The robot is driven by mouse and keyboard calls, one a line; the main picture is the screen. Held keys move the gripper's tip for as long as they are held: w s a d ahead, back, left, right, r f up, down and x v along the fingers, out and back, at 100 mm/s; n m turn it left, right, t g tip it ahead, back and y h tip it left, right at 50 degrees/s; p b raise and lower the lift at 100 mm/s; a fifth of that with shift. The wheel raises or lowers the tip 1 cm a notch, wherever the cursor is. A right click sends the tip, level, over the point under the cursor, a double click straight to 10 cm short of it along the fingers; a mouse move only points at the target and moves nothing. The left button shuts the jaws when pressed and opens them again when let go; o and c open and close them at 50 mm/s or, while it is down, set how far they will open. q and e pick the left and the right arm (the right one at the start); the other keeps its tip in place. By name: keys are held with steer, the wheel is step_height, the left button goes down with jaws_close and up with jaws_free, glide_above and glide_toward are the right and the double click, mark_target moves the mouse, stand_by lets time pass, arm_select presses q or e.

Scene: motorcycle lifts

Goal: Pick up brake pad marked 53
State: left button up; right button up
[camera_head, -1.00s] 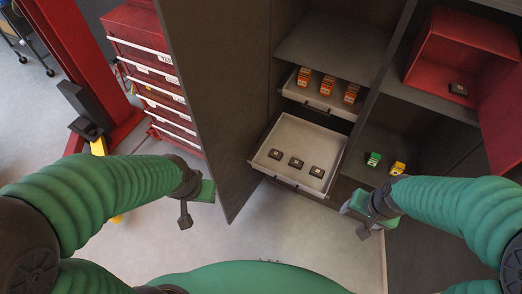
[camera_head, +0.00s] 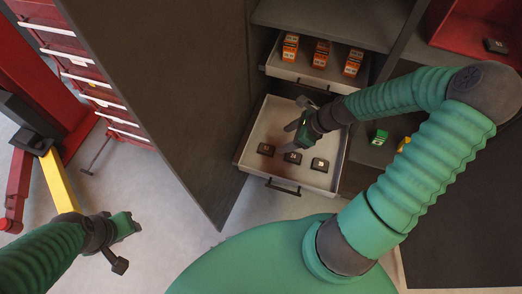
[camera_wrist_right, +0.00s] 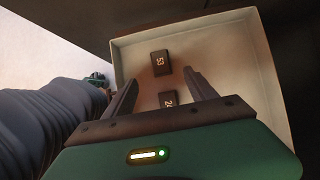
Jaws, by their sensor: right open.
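A dark brake pad marked 53 (camera_wrist_right: 160,63) lies flat in the open drawer, beyond my fingertips in the right wrist view. In the head view it appears to be the leftmost of three pads (camera_head: 265,149). A second pad (camera_wrist_right: 167,99), its number partly hidden, lies between my right fingers in the wrist view; it seems to be the middle pad (camera_head: 292,157). The third pad (camera_head: 319,164) lies to the right. My right gripper (camera_head: 296,138) is open and empty above the drawer. My left gripper (camera_head: 124,228) hangs over the floor, its jaws unclear.
The drawer (camera_head: 338,178) has raised walls. An upper drawer (camera_head: 310,77) holds orange boxes close behind my right arm. A tall dark cabinet door (camera_head: 170,90) stands left of the drawer. Green (camera_head: 379,138) and yellow boxes sit to the right, partly behind my arm.

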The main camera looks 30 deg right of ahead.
steer(key=b, duration=0.2)
glide_toward(268, 148)
steer(key=x, duration=0.4)
steer(key=shift+d+f, duration=0.1)
steer(key=shift+d, duration=0.2)
steer(key=b+x, duration=0.1)
steer(key=x, duration=0.1)
steer(key=b+x, duration=0.1)
steer(key=x, duration=0.1)
steer(key=shift+a+b, duration=0.35)
steer(key=shift+a+f, duration=0.1)
steer(key=shift+a, duration=0.05)
steer(key=c, duration=0.7)
jaws_close()
